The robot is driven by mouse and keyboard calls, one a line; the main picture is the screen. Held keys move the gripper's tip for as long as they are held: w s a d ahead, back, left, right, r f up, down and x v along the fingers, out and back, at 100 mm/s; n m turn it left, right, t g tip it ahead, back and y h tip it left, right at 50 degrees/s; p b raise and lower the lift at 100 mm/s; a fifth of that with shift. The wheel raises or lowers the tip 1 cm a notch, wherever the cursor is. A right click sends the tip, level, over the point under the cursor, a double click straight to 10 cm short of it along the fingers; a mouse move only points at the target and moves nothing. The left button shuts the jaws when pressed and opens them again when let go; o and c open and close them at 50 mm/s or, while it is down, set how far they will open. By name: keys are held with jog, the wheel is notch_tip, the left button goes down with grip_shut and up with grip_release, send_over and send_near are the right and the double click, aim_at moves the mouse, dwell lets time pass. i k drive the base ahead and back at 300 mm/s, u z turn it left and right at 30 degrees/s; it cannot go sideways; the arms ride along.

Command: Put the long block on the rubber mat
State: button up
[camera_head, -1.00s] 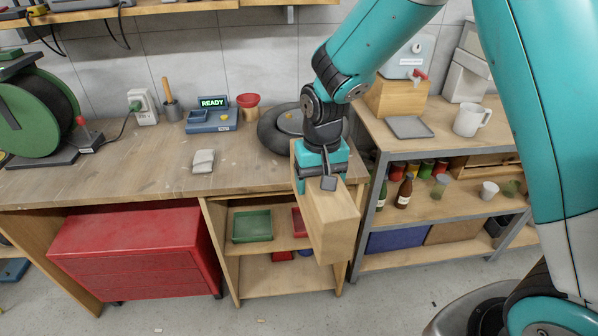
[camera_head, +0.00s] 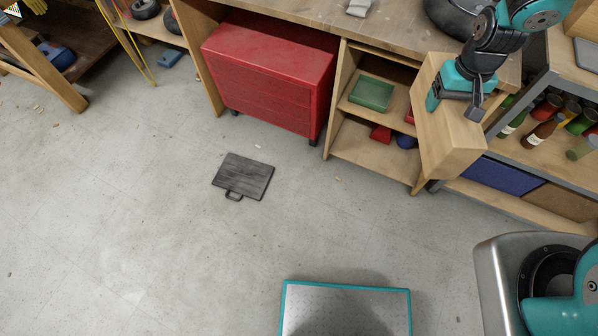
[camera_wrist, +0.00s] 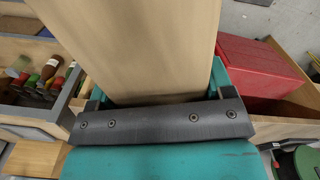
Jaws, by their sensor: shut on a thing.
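The long block (camera_head: 447,128) is pale wood and hangs tilted in my gripper (camera_head: 461,92), in front of the open shelves below the bench. My gripper is shut on it near its upper part. A dark, flat square (camera_head: 243,176) with a small loop handle lies on the floor left of the middle. It may be the rubber mat, but I cannot tell for sure. Nothing lies on it, and the block is well apart from it, up and to the right.
A red drawer chest (camera_head: 268,75) stands under the workbench (camera_head: 300,18). The open shelf holds a green tray (camera_head: 371,94). A metal shelf with bottles (camera_head: 543,130) is close to the block's right. The floor around the dark square is mostly clear.

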aim_at(242, 177)
jog(key=u, duration=0.35)
jog(key=k, duration=0.4)
jog(key=u, duration=1.15)
jog(key=i, duration=0.65)
jog(key=u, duration=0.45)
jog(key=i, duration=0.85)
jog(key=z, duration=0.85)
jog(key=i, duration=0.55)
jog(key=z, duration=0.55)
